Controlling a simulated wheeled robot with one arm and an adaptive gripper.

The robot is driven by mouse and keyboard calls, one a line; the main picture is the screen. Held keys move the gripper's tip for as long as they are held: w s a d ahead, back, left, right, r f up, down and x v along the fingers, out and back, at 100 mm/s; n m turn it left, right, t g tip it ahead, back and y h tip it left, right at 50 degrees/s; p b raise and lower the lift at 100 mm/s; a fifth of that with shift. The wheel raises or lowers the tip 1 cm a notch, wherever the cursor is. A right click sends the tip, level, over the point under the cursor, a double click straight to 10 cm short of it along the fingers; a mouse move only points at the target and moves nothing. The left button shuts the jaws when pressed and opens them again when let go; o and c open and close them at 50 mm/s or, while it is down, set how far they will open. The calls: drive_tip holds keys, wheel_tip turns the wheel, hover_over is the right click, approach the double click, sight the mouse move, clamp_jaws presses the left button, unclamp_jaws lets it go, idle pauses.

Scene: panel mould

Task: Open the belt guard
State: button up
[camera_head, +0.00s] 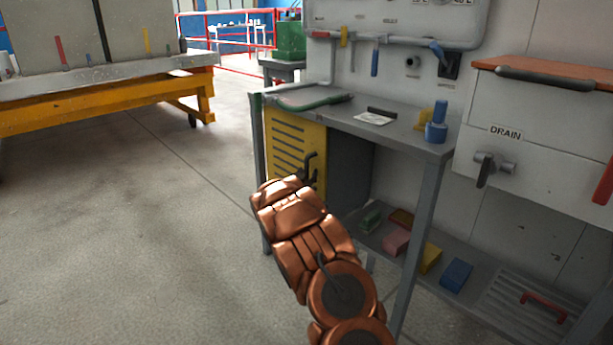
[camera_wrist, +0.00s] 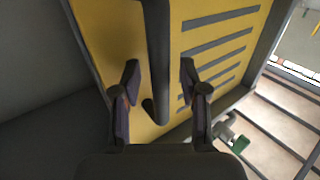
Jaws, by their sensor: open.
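The belt guard (camera_head: 288,146) is a yellow slotted panel under the left end of the grey workbench, and it looks shut. A dark bar handle (camera_head: 312,165) stands near its right edge. In the wrist view, the yellow guard (camera_wrist: 207,52) fills the middle, with dark slots to the right of the handle (camera_wrist: 157,45). My gripper (camera_wrist: 159,72) is open, with one finger on each side of the handle bar. I cannot tell whether either finger touches it.
The workbench top (camera_head: 390,137) holds a green hose (camera_head: 310,102) and a blue item (camera_head: 436,127). Coloured blocks lie on the lower shelf (camera_head: 385,240). A drain panel (camera_head: 520,150) with a lever is at right. Floor (camera_head: 130,220) on the left is clear.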

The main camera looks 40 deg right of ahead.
clamp_jaws()
idle(0.6)
